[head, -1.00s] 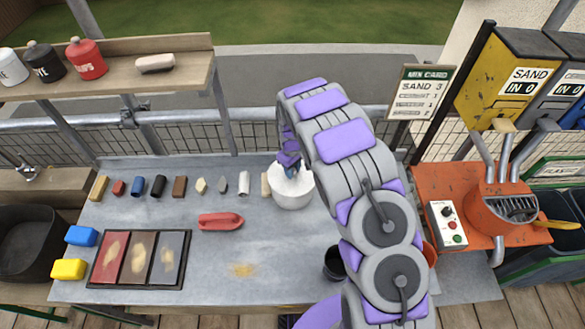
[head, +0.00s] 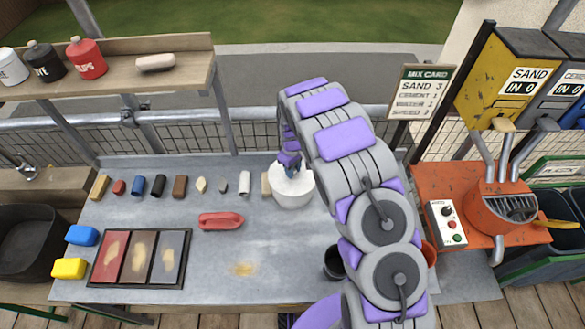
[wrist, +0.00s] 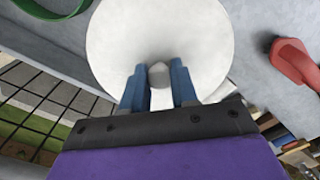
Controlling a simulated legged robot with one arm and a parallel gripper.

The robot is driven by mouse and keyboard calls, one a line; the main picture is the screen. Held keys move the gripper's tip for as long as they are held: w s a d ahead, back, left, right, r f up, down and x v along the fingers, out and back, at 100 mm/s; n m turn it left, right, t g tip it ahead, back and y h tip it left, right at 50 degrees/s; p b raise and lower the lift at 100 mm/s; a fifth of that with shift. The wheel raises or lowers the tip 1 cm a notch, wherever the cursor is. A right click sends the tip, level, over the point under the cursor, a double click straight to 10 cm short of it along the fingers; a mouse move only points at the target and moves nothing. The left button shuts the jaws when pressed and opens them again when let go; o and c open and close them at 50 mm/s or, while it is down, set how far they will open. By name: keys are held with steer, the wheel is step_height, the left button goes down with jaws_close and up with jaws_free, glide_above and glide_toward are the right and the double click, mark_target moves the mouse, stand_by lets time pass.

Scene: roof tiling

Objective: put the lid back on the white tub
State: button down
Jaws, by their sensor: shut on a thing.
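The white tub (head: 292,197) stands on the grey bench, right of its middle. The white lid (wrist: 160,35) fills the upper middle of the wrist view as a round disc with a small grey knob (wrist: 158,75). My gripper (wrist: 158,72) has its blue fingers shut on the lid by this knob. In the head view my gripper (head: 290,172) is right over the tub, with the lid at the tub's top. My fingers and arm partly cover the lid there. I cannot tell whether it sits flush on the rim.
A red float (head: 221,221) lies left of the tub. Several small blocks and tubes stand in a row along the back. A sample tray (head: 184,287) is at the left, and a dark cup (head: 333,264) is close by my arm.

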steer(key=c, duration=0.8)
jaws_free()
steer(key=shift+o, duration=0.5)
steer(key=o, duration=0.4)
steer(key=shift+r, duration=0.15)
steer(key=shift+r+p, duration=0.35)
steer(key=shift+r, duration=1)
steer(key=shift+r+p, duration=0.4)
steer(key=shift+r, duration=1.6)
